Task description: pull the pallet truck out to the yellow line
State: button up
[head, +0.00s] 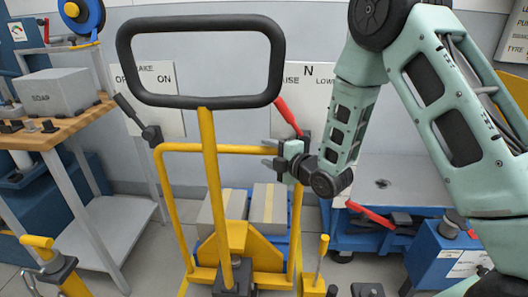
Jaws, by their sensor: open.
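The pallet truck (212,170) stands in the middle of the head view, with a yellow shaft and a black loop handle (200,100) at the top. A yellow tube frame (175,147) stands behind the shaft. Two grey boxes (268,205) with tan stripes sit low behind it on a blue base. My gripper (269,152) is open and empty, its fingers pointing left. It is right of the shaft and below the handle's right corner, apart from the handle in the picture. It overlaps the frame's upper right; contact there cannot be told. I see no yellow floor line.
A red lever (287,116) and a black lever (130,110) are at the wall panels. A workbench (75,127) with a grey soap box (52,91) stands left. A blue low unit with a red handle (370,215) is at right. Yellow posts (316,265) stand in front.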

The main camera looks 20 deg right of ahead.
jog(key=shift+x, duration=1.2)
grip_shut()
jog(key=shift+a, duration=0.1)
